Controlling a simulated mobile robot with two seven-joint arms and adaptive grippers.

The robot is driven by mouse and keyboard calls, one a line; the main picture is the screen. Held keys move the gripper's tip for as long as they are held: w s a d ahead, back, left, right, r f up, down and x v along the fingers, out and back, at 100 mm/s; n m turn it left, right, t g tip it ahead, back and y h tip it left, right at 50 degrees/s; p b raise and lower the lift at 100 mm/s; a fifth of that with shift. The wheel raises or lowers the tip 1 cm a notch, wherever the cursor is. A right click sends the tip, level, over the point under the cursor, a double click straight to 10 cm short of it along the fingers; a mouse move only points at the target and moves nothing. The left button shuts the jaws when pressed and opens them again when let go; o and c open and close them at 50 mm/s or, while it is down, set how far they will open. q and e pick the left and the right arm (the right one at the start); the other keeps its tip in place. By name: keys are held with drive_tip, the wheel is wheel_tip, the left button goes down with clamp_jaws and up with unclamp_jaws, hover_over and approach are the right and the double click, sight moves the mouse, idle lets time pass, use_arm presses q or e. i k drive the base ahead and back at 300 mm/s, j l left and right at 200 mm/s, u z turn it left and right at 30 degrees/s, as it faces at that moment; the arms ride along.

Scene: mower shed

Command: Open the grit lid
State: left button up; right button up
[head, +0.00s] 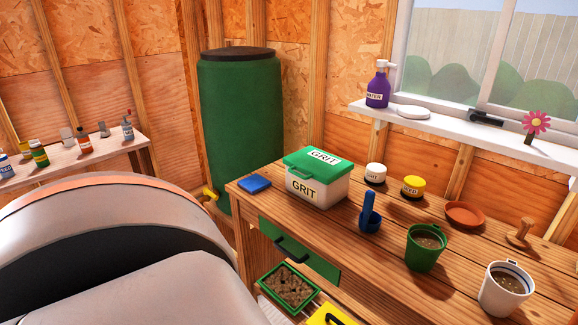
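The grit box (318,191) is a white box with a GRIT label on its front. It stands on the wooden bench, near the bench's far left part. Its green lid (303,158) also carries a GRIT label and lies shut on the box. A green handle (299,174) sticks out at the lid's front edge. The inside of the box is hidden. Neither of my grippers is in view.
A blue scoop (370,214), a white jar (375,174) and a yellow-lidded jar (412,188) stand right of the box. A blue flat item (255,184) lies left of it. A green pot (425,248) and white pot (505,290) stand nearer. A green drawer (298,256) is below.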

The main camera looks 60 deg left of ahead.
sight(323, 167)
drive_tip(key=u, duration=1.45)
